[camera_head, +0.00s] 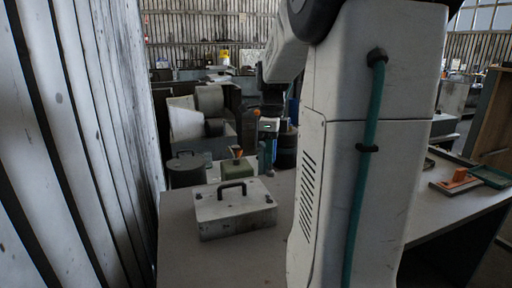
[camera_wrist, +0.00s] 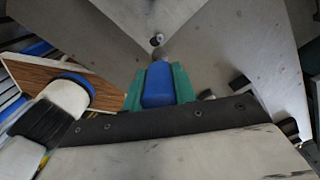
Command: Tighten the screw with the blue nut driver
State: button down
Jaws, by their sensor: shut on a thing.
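In the wrist view my gripper (camera_wrist: 159,88) has green fingers shut on the blue handle of the nut driver (camera_wrist: 158,84). The driver points away from the camera, toward grey metal panels that meet in a V. In the head view my arm covers much of the middle, and the nut driver and screw cannot be made out there. A grey housing-like machine (camera_head: 188,118) stands behind the table.
A grey lidded case with a black handle (camera_head: 235,210) sits on the table (camera_head: 182,262). A dark pot (camera_head: 186,171) and a green box with an orange top (camera_head: 238,168) stand behind it. An orange object (camera_head: 460,177) lies at the right. A corrugated wall (camera_head: 85,140) bounds the left.

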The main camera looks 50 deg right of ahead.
aim_at(268, 170)
jog(key=shift+w+f, duration=0.15)
jog(key=shift+w, duration=0.1)
notch_tip(268, 170, down, 2)
jog(key=shift+w+a+f, duration=0.1)
jog(key=shift+w, duration=0.05)
jog(key=shift+f, duration=1.6)
jog(key=shift+f, duration=0.3)
jog(key=n, duration=1.8)
